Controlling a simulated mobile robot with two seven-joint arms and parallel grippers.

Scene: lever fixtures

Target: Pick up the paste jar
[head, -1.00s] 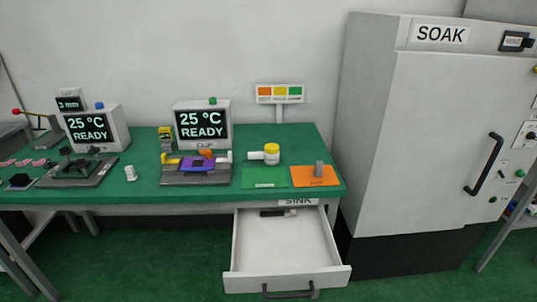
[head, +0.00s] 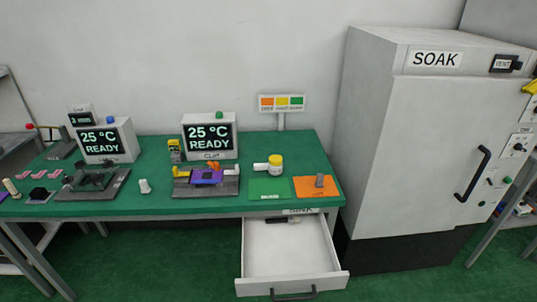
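A small white jar with a yellow lid (head: 276,164) stands on the green bench, behind the green mat (head: 269,189). It looks like the paste jar, but no label on it can be read. A short white cylinder (head: 260,167) sticks out to its left, and I cannot tell whether it is part of the jar or a separate piece. Neither of my grippers is in view.
An orange mat (head: 317,193) with a grey block (head: 320,181) lies to the right. A clamp fixture (head: 206,182) stands to the left, a small white piece (head: 145,186) further left. An open drawer (head: 292,256) juts out below the bench. A tall SOAK cabinet (head: 420,150) stands at right.

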